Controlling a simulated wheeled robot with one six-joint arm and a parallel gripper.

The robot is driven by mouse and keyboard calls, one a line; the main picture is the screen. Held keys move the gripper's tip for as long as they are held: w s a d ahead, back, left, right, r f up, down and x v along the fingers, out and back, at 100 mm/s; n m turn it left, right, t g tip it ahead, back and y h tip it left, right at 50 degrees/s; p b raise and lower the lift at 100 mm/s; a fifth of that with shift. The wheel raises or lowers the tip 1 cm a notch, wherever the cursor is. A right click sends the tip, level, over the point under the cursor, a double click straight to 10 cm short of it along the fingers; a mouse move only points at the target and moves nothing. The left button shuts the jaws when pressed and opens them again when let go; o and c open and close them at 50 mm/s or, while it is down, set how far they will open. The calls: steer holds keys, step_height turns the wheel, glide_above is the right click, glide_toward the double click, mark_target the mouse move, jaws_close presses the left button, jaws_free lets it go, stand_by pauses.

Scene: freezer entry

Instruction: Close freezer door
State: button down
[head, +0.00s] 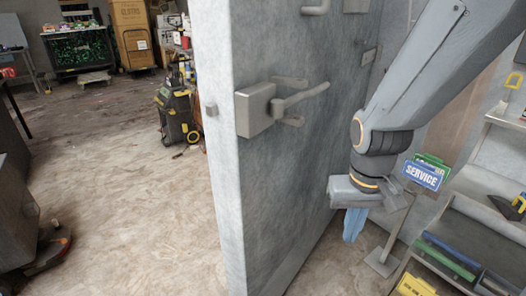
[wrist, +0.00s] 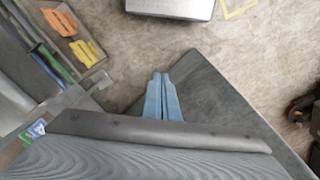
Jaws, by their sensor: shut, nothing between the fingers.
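The freezer door (head: 280,165) is a thick grey slab standing open in the head view, with its pale edge toward me. A latch box with a lever handle (head: 305,95) sticks out from its face. My gripper (head: 352,226) hangs pointing down on the right side of the door, apart from the handle and lower than it. In the wrist view the blue fingers of my gripper (wrist: 162,97) are together and empty. The door shows there as a dark grey slab (wrist: 212,92) just right of the fingers; I cannot tell if they touch it.
A blue service sign (head: 423,174) on a stand and a shelf rack with coloured bins (head: 450,255) are close on the right. A yellow-black cart (head: 177,112) stands beyond the door. The floor (head: 130,210) left of the door is mostly clear.

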steer(key=w+d+r+m+t+p, duration=0.2)
steer(key=w+d+t+p, duration=0.3)
steer(key=w, duration=0.5)
steer(key=m+t+y+p, duration=0.3)
steer(key=m+y+p, duration=0.25)
steer(key=y, duration=0.65)
glide_toward(277, 147)
steer(key=shift+n, duration=0.35)
steer(key=p+x, duration=0.2)
steer(key=x, duration=0.2)
steer(key=shift+a+f+p, duration=0.3)
steer(key=shift+a+p, duration=0.05)
steer(key=shift+p, duration=0.05)
steer(key=shift+w+a, duration=0.5)
steer(key=shift+a, duration=0.05)
steer(key=shift+w+f, duration=0.1)
steer(key=shift+w, duration=0.05)
